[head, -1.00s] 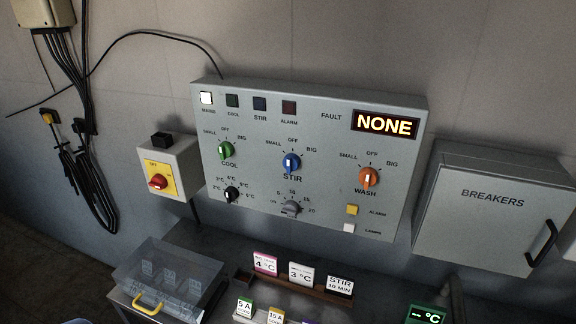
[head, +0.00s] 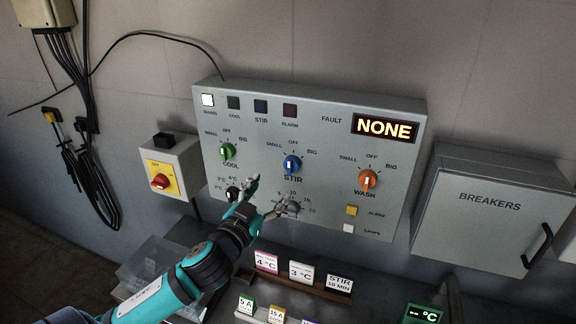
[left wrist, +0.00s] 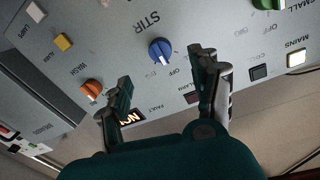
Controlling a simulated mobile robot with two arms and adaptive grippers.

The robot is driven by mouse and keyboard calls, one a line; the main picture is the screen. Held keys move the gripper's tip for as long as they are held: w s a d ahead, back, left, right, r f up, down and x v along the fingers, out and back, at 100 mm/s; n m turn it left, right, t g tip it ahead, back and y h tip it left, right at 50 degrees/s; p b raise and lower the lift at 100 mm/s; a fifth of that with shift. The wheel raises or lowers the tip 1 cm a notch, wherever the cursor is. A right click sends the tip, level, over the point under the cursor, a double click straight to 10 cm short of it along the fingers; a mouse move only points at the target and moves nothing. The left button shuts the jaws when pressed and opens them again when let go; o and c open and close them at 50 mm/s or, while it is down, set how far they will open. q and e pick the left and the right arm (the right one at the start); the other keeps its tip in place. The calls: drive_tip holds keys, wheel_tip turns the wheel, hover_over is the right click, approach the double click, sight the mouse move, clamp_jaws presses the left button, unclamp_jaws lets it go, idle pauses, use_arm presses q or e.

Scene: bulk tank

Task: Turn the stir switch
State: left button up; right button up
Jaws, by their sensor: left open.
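The stir switch is a blue knob (head: 292,164) above the word STIR, in the middle of the grey control panel (head: 320,120). In the left wrist view the blue knob (left wrist: 160,50) appears between the two finger lines, with its white mark toward OFF. My left gripper (head: 274,206) is open and empty, its fingers spread in front of the panel below and left of the knob in the head view. In the left wrist view its fingertips (left wrist: 165,68) look apart from the knob. My right gripper is not in view.
A green cool knob (head: 227,151) and an orange wash knob (head: 368,180) flank the switch. The breakers box (head: 490,215) stands right; a red isolator switch (head: 160,181) stands left. A card rack (head: 300,280) lies below.

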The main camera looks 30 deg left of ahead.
sight(288, 170)
use_arm(q)
drive_tip(key=w+p, duration=0.1)
drive_tip(key=w, duration=0.2)
drive_tip(key=w+a, duration=0.1)
drive_tip(key=w, duration=0.2)
drive_tip(key=w+p, duration=0.1)
drive_tip(key=w, duration=0.2)
drive_tip(key=shift+w+a+r+p, duration=0.1)
drive_tip(key=shift+w+a+p, duration=0.2)
drive_tip(key=shift+a, duration=0.05)
drive_tip(key=shift+w, duration=0.5)
drive_tip(key=c, duration=1.2)
drive_tip(key=shift+o, duration=0.2)
